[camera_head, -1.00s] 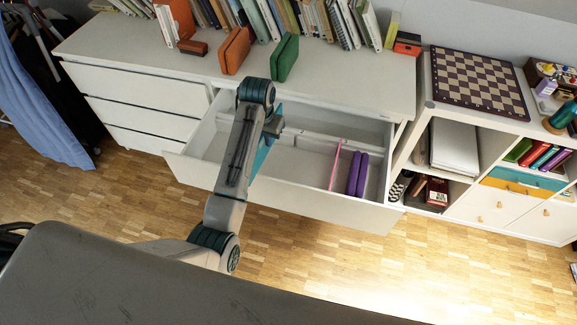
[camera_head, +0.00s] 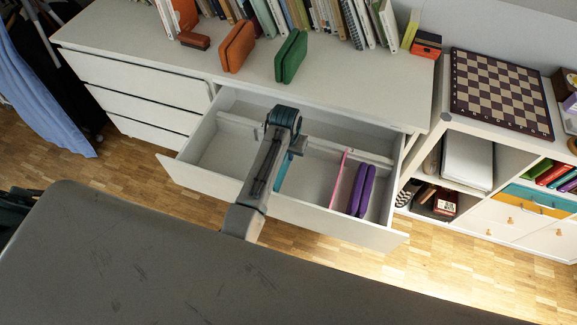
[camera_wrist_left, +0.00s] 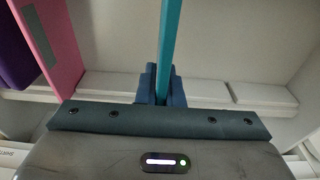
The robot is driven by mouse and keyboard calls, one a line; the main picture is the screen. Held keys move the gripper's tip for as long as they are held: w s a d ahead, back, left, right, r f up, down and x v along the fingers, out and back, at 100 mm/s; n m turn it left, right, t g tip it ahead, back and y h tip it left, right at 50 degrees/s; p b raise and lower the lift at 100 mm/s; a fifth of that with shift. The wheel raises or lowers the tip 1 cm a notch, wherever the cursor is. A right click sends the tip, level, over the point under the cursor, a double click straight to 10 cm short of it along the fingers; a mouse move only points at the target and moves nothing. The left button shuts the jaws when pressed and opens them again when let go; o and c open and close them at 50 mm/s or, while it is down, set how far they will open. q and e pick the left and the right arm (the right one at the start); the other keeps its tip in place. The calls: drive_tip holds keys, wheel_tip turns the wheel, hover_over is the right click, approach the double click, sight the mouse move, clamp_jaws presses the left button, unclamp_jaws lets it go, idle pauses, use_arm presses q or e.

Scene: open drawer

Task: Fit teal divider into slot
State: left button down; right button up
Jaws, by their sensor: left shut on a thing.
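The teal divider (camera_head: 284,171) is upright in the open drawer (camera_head: 222,158), mostly hidden behind my left arm in the head view. My left gripper (camera_head: 297,145) is shut on it. In the left wrist view the fingers (camera_wrist_left: 160,88) pinch the teal divider (camera_wrist_left: 170,42), which runs away from them as a thin strip. A pale rail (camera_wrist_left: 105,86) with gaps lies behind the fingers. Whether the divider sits in a slot, I cannot tell. A pink divider (camera_head: 338,179) stands to the right of the teal one. My right gripper is not in view.
Purple cases (camera_head: 362,190) stand just right of the pink divider. The drawer's left part is empty. An orange case (camera_head: 237,47) and a green case (camera_head: 291,56) stand on the dresser top above the drawer. A chessboard (camera_head: 499,92) lies on the shelf at right.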

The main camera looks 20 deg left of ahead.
use_arm(q)
wheel_tip(320, 180, down, 4)
drive_tip(key=shift+w+f, duration=0.15)
drive_tip(key=shift+f, duration=2.2)
drive_tip(key=shift+f, duration=0.1)
drive_tip(key=c, duration=1.6)
unclamp_jaws()
drive_tip(key=shift+o, duration=0.2)
drive_tip(key=r, duration=0.4)
drive_tip(key=s+r, duration=0.1)
drive_tip(key=r, duration=0.7)
drive_tip(key=shift+s+r, duration=0.1)
drive_tip(key=shift+s, duration=0.2)
